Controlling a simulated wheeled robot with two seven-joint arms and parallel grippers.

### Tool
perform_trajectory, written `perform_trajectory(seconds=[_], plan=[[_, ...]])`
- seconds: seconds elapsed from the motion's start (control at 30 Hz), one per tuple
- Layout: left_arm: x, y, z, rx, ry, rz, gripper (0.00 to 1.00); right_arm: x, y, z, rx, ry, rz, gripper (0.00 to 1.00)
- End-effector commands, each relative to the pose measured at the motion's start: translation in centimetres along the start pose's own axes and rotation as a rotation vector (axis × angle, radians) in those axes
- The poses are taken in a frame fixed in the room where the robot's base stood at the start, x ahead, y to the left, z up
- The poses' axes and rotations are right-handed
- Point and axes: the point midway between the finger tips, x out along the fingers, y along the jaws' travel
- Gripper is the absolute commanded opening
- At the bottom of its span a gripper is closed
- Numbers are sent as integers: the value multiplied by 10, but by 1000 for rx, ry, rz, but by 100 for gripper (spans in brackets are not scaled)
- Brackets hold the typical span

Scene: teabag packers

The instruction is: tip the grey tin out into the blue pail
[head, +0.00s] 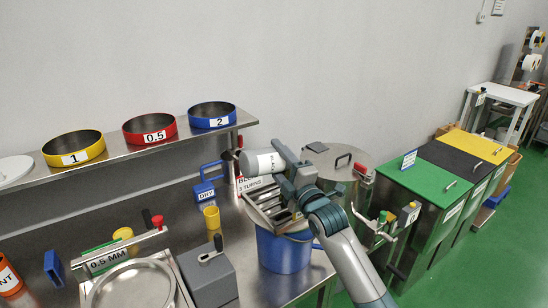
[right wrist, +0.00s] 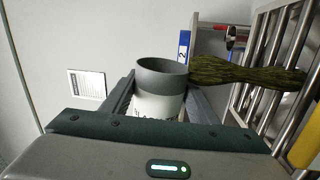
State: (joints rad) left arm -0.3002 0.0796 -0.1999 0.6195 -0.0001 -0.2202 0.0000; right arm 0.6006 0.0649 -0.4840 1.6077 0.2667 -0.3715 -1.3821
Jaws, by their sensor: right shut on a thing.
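My right gripper (head: 292,172) is shut on the grey tin (head: 262,163), which has a white label and lies on its side, mouth to the left. In the right wrist view the tin (right wrist: 162,90) sits between the fingers, and a stream of dark green leaves (right wrist: 235,72) runs from its mouth toward a rack of metal bars (right wrist: 272,50). In the head view the blue pail (head: 284,254) stands below the gripper, with the metal bars (head: 270,206) over its top. The pail's inside is hidden, and I cannot tell where the leaves land. My left gripper is not in view.
A sign (head: 255,183) stands by the bars. A grey box (head: 208,275) and yellow cup (head: 212,218) are left of the pail. A lidded steel drum (head: 340,160) stands behind my right arm. Yellow, red and blue rings (head: 212,115) sit on the shelf.

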Motion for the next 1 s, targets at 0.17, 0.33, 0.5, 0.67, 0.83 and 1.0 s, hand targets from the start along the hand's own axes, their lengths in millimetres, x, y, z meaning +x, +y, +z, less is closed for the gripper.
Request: perform_trajectory(seconds=[0.17, 0.33, 0.5, 0.67, 0.83, 1.0], plan=[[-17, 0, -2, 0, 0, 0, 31, 1, 8, 6, 175, -29, 1, 31], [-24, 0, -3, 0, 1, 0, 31, 2, 10, 10, 278, -45, 1, 31], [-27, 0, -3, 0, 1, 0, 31, 2, 10, 12, 322, -53, 1, 31], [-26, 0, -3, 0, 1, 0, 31, 1, 9, 13, 329, -54, 0, 31], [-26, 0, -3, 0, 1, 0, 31, 1, 9, 12, 327, -53, 1, 31], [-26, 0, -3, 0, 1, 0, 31, 1, 9, 12, 326, -53, 1, 31]])
